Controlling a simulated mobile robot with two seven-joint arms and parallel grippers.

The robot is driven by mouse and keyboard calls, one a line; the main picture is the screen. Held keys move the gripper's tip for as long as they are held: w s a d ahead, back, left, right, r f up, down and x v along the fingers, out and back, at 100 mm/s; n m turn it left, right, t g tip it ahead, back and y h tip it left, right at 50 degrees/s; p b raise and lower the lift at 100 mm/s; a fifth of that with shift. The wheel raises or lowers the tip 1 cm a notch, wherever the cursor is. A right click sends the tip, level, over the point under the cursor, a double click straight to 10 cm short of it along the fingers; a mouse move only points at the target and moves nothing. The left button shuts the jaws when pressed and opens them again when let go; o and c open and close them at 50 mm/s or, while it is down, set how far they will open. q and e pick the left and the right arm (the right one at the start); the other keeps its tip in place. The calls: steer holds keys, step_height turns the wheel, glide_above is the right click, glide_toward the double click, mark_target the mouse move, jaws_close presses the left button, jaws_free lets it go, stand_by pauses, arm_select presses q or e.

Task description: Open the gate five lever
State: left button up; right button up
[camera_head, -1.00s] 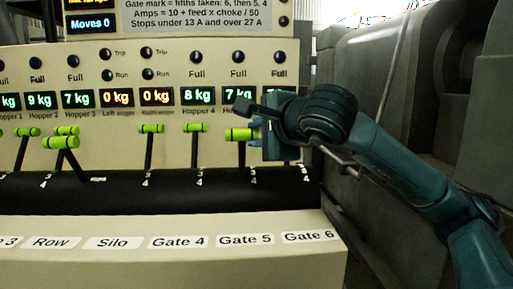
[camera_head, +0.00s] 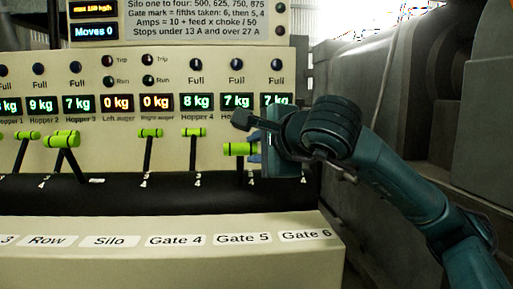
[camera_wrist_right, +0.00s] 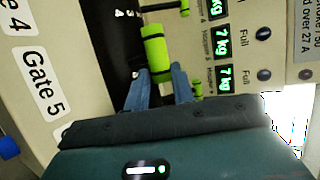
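The gate five lever (camera_head: 238,149) is a dark stem with a bright green cross handle, standing above the Gate 5 label (camera_head: 243,239). Its handle sits lower than that of the gate four lever (camera_head: 194,132). My right gripper (camera_head: 255,147) comes from the right, at the handle's right end. In the right wrist view the green handle (camera_wrist_right: 156,50) has its near end between the tips of the blue fingers (camera_wrist_right: 160,80), which sit close against its two sides. My left gripper is out of view.
More green-handled levers (camera_head: 65,138) stand to the left along the black rounded cover (camera_head: 150,192). Part of another green handle (camera_wrist_right: 197,90) shows beside the right finger in the wrist view. Displays (camera_head: 237,101) sit above the levers. Dark machinery (camera_head: 400,90) is at the right.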

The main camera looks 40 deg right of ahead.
steer(key=o, duration=0.4)
steer(key=shift+s+a+f, duration=0.1)
steer(key=shift+s+f, duration=0.05)
steer(key=shift+f, duration=0.4)
steer(key=shift+o, duration=0.2)
steer(key=shift+r, duration=0.1)
steer(key=shift+r, duration=0.1)
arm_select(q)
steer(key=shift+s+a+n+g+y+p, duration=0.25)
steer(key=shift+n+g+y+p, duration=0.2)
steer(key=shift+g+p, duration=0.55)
arm_select(e)
steer(key=v, duration=1.3)
